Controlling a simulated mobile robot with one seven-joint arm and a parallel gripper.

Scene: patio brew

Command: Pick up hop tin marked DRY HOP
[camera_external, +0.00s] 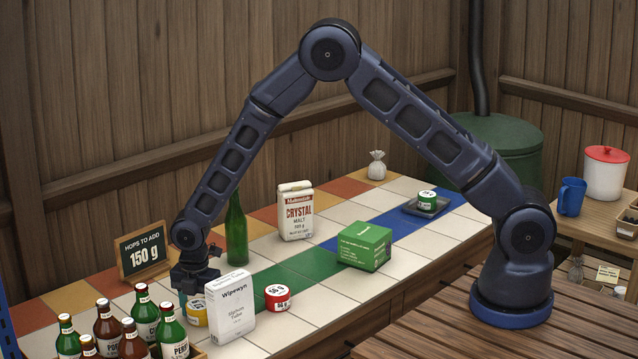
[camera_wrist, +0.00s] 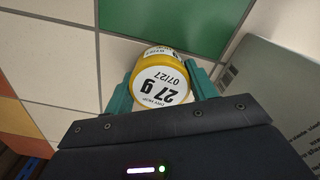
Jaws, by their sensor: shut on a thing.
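The hop tin (camera_wrist: 160,84) is yellow with a white lid label that reads DRY HOP, 27 g and 07/27 in the wrist view. My gripper (camera_wrist: 163,92) is shut on it, with a teal finger on each side. In the external view my gripper (camera_external: 195,280) points down at the tin (camera_external: 196,312), which is partly hidden behind a white Wipewyn box (camera_external: 231,306). The tin is at or very near the tiled counter; I cannot tell whether it touches.
A red tin (camera_external: 277,297) stands right of the white box. Several bottles (camera_external: 135,335) crowd the front left. A green bottle (camera_external: 237,230), malt bag (camera_external: 296,212) and green box (camera_external: 364,246) stand behind. A green-labelled tin (camera_external: 427,201) is on a dark tray (camera_external: 410,207). A sign (camera_external: 143,254) reads 150 g.

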